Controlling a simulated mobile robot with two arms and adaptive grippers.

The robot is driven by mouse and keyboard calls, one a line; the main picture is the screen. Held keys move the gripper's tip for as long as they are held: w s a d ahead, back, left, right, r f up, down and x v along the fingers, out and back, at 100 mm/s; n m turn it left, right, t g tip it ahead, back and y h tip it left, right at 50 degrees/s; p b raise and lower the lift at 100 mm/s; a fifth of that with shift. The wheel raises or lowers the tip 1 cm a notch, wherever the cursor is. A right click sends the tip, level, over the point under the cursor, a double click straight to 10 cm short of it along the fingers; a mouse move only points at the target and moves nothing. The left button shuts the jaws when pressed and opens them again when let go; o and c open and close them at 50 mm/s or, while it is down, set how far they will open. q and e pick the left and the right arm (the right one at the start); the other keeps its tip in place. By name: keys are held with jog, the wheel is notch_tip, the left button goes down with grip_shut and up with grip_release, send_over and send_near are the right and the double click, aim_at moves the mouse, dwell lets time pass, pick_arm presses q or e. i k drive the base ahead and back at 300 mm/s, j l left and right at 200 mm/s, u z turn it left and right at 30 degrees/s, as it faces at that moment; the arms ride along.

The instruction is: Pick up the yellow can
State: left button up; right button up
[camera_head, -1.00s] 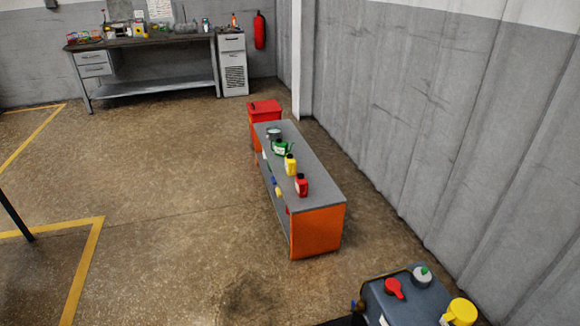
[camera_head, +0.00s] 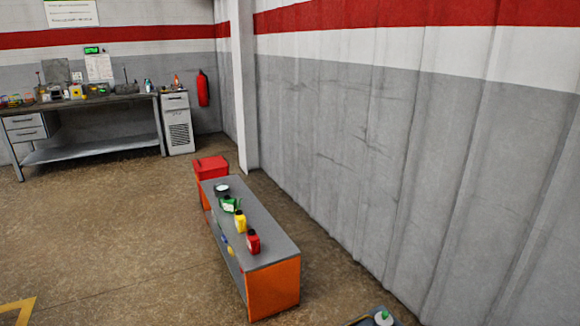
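A small yellow container with a dark cap (camera_head: 240,222) stands upright on the grey top of a low orange bench (camera_head: 274,290). It is between a red container (camera_head: 253,243) nearer to me and a green one (camera_head: 229,205) farther away. Neither of my grippers shows in the head view. Nothing is seen touching the yellow container.
A red bin (camera_head: 210,167) stands behind the bench, and a grey wall (camera_head: 360,150) runs along the right. A workbench (camera_head: 90,103) with clutter is at the back left. Open floor (camera_head: 120,240) lies left of the bench. A dark cart corner (camera_head: 362,321) shows at the bottom.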

aim_at(240, 219)
jog(key=i+j+z, duration=0.3)
jog(key=z, duration=0.15)
jog(key=i+j+z, duration=0.25)
jog(key=j+z, duration=0.2)
